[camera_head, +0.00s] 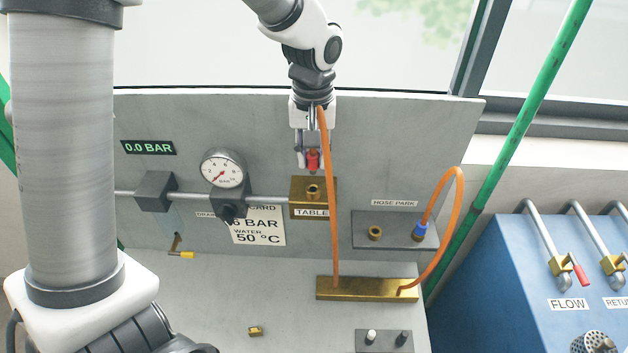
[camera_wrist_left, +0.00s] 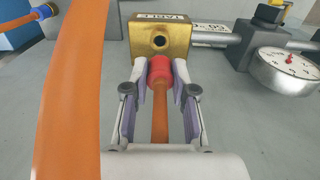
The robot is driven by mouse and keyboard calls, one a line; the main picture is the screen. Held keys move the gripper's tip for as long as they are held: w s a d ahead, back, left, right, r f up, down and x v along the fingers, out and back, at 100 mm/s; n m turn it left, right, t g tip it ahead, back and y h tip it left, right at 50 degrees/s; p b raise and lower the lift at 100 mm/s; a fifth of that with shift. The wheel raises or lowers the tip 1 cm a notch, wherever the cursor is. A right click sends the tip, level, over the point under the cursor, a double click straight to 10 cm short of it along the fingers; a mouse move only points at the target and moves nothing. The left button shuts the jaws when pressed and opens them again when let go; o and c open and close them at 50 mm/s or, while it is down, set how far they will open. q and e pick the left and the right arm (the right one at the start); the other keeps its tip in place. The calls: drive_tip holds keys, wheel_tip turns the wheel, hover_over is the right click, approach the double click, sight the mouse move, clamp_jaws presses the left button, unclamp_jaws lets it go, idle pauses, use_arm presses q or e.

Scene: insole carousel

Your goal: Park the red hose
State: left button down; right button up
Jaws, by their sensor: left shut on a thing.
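My left gripper (camera_head: 312,163) is shut on the red connector (camera_head: 313,159) of an orange hose (camera_head: 328,200). The connector, also in the left wrist view (camera_wrist_left: 160,69), hangs just above the brass TABLE block (camera_head: 327,184). The block's round port (camera_wrist_left: 158,41) shows open, apart from the connector. The hose loops over the gripper and runs down to a brass manifold (camera_head: 350,291). The HOSE PARK plate (camera_head: 393,244) is right of the block. Its left brass socket (camera_head: 375,232) is empty; a blue connector (camera_head: 420,230) sits at its right. My right gripper is not in view.
A second orange hose (camera_head: 459,205) arches from the blue connector to the manifold. A gauge (camera_head: 222,169) and a pipe (camera_head: 262,200) are left of the block. A blue unit (camera_head: 520,290) with lever valves stands at the right. The panel between block and park plate is bare.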

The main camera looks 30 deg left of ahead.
use_arm(q)
drive_tip(key=shift+r, duration=3.5)
